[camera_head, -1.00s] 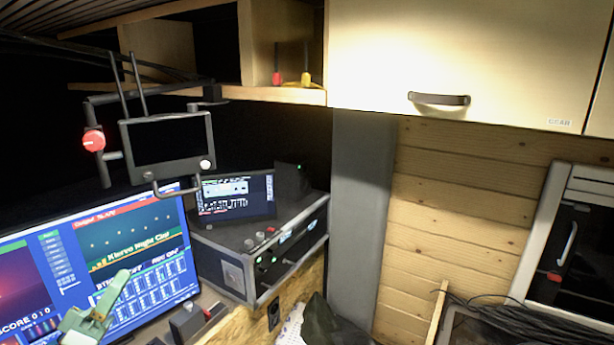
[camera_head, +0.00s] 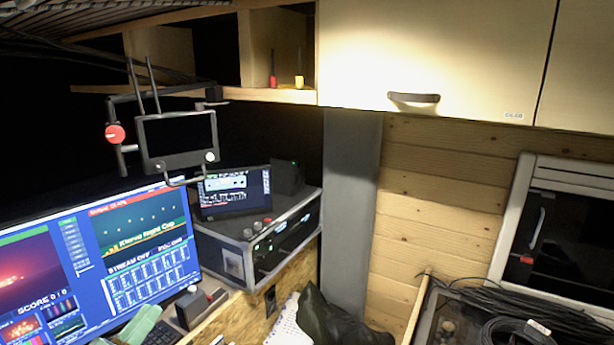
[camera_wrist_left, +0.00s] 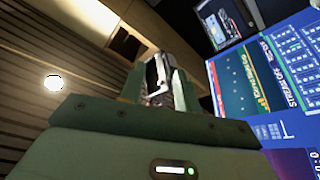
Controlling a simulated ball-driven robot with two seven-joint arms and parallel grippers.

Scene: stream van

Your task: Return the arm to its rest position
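My left gripper (camera_head: 140,325) shows as a pale green shape at the bottom left of the head view, in front of the large monitor's lower edge. Most of it and the rest of the arm lie below the frame. In the left wrist view its green fingers (camera_wrist_left: 158,80) point up and away from the camera. They stand apart, and a pale and dark patch shows between them; it looks like background, not a held thing. My right gripper is in neither view.
A large lit monitor (camera_head: 95,262) stands close behind the gripper. A bracketed small screen (camera_head: 178,140) hangs above. A rack case (camera_head: 225,262) with a tablet (camera_head: 235,194) sits right of it. Cabinets (camera_head: 440,55) hang overhead. A cable box (camera_head: 418,312) is lower right.

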